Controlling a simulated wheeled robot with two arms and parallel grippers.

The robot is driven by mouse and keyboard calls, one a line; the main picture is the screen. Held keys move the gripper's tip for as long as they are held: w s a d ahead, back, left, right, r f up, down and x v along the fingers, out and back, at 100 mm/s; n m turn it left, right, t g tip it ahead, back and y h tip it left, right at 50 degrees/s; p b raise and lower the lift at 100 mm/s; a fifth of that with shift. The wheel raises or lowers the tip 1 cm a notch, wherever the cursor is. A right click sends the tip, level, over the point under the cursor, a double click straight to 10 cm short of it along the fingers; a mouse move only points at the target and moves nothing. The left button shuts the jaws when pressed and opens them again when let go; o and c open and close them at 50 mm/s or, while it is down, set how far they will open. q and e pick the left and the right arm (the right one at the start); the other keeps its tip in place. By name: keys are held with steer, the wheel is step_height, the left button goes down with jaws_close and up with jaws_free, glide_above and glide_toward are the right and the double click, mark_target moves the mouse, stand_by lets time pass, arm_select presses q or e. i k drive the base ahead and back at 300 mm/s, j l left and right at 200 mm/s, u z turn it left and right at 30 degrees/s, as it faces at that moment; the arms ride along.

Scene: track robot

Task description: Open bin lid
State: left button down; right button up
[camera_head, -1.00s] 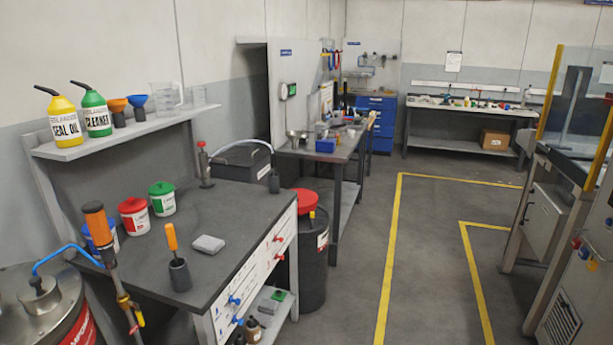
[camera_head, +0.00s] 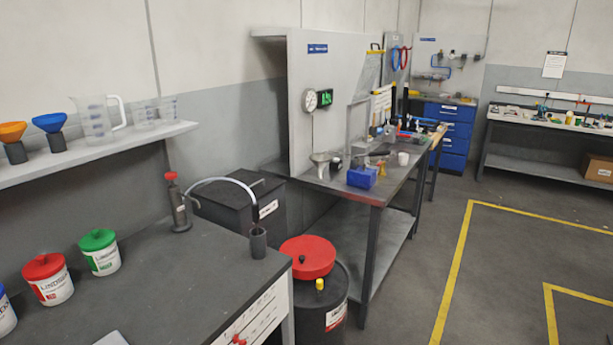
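A dark grey box-shaped bin (camera_head: 275,222) with a flat dark lid (camera_head: 228,186) stands against the wall between the two benches. Its lid looks shut, and the near bench and a curved hose partly hide it. A black drum (camera_head: 335,300) with a red round lid (camera_head: 307,256) stands beside the near bench's right end. The red lid lies on the drum's top, and a yellow cap shows at its front. I cannot tell which of the two is the task's bin. Neither of my grippers is in view.
The near bench (camera_head: 165,265) holds red-lidded and green-lidded tubs and a pump with a hose. A shelf above carries funnels and jugs. A second bench (camera_head: 365,200) with tools stands behind the drum. Floor (camera_head: 405,285) is clear to the right, with yellow lines.

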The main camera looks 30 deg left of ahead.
mark_target(236, 190)
steer(key=i+l+u, duration=0.1)
steer(key=i+u, duration=0.3)
steer(key=i+l+u, duration=0.2)
steer(key=i+u, duration=0.2)
steer(key=i+l+u, duration=0.4)
steer(key=i+j, duration=0.05)
